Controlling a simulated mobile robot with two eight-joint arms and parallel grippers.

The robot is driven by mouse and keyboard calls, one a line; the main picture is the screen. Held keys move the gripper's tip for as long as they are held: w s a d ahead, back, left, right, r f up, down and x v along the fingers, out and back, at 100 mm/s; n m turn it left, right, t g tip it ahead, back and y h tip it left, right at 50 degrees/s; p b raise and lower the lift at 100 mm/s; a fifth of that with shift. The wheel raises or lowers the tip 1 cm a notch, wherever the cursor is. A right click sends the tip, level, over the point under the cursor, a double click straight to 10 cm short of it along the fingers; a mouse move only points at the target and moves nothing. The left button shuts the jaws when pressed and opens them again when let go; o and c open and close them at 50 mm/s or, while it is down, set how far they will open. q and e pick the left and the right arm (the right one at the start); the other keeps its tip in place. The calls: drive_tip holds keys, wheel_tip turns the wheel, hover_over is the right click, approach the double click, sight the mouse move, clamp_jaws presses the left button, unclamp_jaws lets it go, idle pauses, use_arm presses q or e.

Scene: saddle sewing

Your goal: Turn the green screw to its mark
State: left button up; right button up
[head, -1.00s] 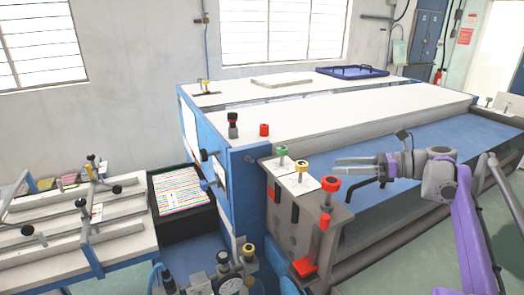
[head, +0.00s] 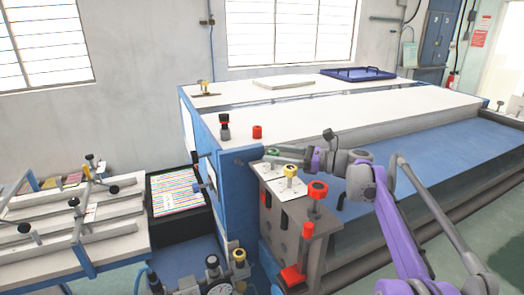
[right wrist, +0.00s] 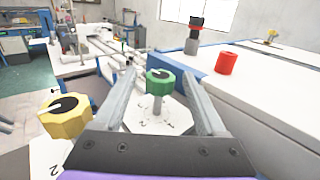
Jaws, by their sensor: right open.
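The green screw (head: 272,152) stands upright on a white marked plate at the corner of the blue-framed table. In the right wrist view the green screw (right wrist: 160,84) has a dark cap with a light pointer line. The white plate (right wrist: 148,125) under it carries small dark marks, too small to read. My right gripper (head: 276,156) is open, and in the right wrist view its fingers (right wrist: 160,78) stand on either side of the green knob. A gap shows on both sides, so I see no contact. My left gripper is out of view.
A yellow screw (head: 290,171) stands close in front of the green one, also in the right wrist view (right wrist: 66,118). A larger red knob (head: 317,189) stands nearer. A small red knob (head: 257,132) and a red-and-black knob (head: 224,122) stand on the white tabletop.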

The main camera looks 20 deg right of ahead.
drive_tip(key=x, duration=0.4)
clamp_jaws()
idle(0.4)
